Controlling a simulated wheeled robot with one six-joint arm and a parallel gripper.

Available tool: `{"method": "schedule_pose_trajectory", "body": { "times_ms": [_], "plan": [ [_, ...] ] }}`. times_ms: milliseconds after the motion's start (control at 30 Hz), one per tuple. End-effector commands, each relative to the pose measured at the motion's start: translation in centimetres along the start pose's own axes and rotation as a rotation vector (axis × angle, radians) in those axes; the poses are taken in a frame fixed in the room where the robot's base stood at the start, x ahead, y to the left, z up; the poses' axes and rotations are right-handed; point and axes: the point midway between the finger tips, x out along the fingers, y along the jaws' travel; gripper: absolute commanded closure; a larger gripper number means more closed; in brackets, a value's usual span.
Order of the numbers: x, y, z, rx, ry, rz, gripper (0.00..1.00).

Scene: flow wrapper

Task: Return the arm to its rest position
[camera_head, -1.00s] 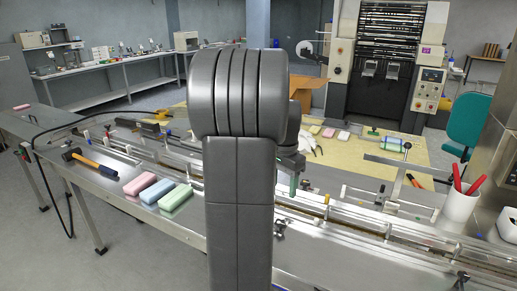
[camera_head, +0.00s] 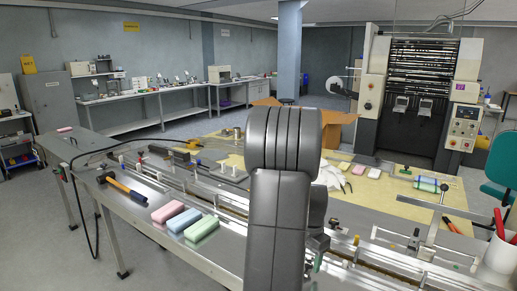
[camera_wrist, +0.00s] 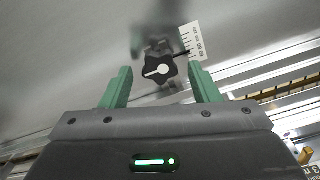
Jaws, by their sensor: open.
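My gripper shows in the wrist view (camera_wrist: 161,88) with its two green fingers apart and nothing between them. A black knob with a white mark (camera_wrist: 158,69) lies beyond the fingertips, on the machine's metal surface. In the head view my dark grey arm stands upright in front of the machine. My gripper is mostly hidden behind the arm there; a small green part of it (camera_head: 317,262) shows at the arm's right side, low over the machine's rails.
Pink (camera_head: 167,211), blue (camera_head: 184,220) and green (camera_head: 202,229) bars lie on the metal table left of my arm. A white cup with red pens (camera_head: 499,252) stands at the right. Rails (camera_head: 370,262) run along the machine.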

Motion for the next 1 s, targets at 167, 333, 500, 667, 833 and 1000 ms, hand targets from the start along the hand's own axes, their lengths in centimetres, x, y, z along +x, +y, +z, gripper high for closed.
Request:
{"method": "schedule_pose_trajectory", "body": {
  "times_ms": [167,333,500,667,833,1000],
  "plan": [
    [0.0,0.0,0.0,-0.001,0.000,0.000,0.44],
    [-0.2,0.0,0.0,0.013,0.001,-0.001,0.44],
    [-2.2,-0.1,-0.1,0.019,0.003,-0.003,0.44],
    [-5.3,-0.1,-0.1,0.020,0.005,-0.004,0.44],
    [-8.8,-0.1,-0.1,0.020,0.004,-0.003,0.44],
    [-12.2,-0.1,-0.1,0.020,0.004,-0.003,0.44]
  ]
}}
